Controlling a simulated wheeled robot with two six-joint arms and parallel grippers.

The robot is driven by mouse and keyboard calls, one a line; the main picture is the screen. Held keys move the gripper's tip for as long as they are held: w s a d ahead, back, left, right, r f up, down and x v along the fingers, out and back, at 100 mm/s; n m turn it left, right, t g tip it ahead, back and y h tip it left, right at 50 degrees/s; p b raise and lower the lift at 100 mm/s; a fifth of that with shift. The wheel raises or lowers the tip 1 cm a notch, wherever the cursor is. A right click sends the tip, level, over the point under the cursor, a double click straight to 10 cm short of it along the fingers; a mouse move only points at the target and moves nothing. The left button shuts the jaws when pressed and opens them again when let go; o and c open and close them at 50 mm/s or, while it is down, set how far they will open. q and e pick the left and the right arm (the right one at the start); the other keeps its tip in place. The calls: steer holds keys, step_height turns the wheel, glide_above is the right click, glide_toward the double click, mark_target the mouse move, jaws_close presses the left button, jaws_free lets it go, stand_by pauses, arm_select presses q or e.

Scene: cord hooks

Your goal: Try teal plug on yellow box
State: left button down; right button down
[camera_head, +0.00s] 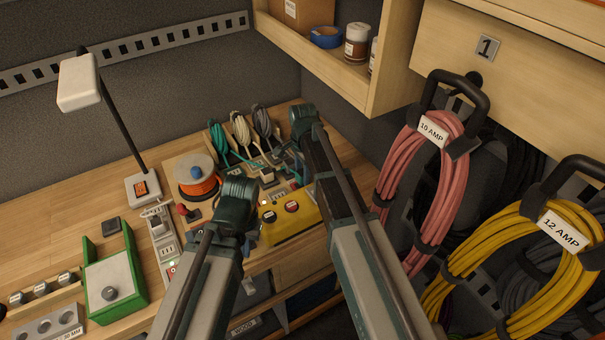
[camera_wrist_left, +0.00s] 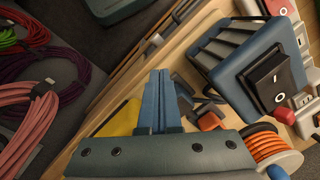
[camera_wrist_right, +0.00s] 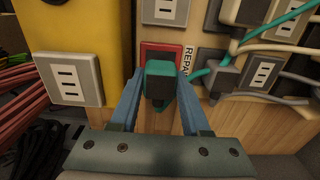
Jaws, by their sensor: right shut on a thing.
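The teal plug (camera_wrist_right: 160,75) is between the fingers of my right gripper (camera_wrist_right: 158,100), which is shut on it. In the right wrist view it overlaps the red-framed plate labelled REPAIR (camera_wrist_right: 180,55); I cannot tell whether they touch. The yellow box (camera_wrist_right: 90,25) is just left of it, with a pale slotted socket (camera_wrist_right: 70,78) on it. In the head view the yellow box (camera_head: 287,228) stands between my arms, partly covered. My left gripper (camera_wrist_left: 159,80) is shut and empty, its fingers together.
Plugs with teal and pale cords (camera_head: 240,135) crowd the bench's back. An orange cord reel (camera_head: 196,176), a lamp (camera_head: 142,188) and a green-sided box (camera_head: 115,280) stand left. Pink (camera_head: 425,180) and yellow (camera_head: 510,270) cord coils hang at right.

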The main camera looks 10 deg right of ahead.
mark_target(302, 172)
arm_select(q)
steer(key=shift+f+b, duration=0.4)
steer(key=shift+f, duration=0.35)
arm_select(e)
steer(key=shift+f, duration=0.7)
arm_select(q)
steer(key=shift+f+b, duration=0.55)
arm_select(e)
steer(key=shift+f, duration=0.6)
steer(key=shift+c, duration=1.4)
jaws_free()
arm_select(q)
steer(key=shift+r, duration=0.15)
arm_select(e)
steer(key=shift+r, duration=0.2)
arm_select(q)
step_height(302, 172, up, 14)
steer(key=p, duration=1.4)
steer(key=shift+f, duration=0.2)
arm_select(e)
step_height(302, 172, up, 14)
steer(key=shift+f, duration=0.25)
arm_select(q)
steer(key=shift+f, duration=0.1)
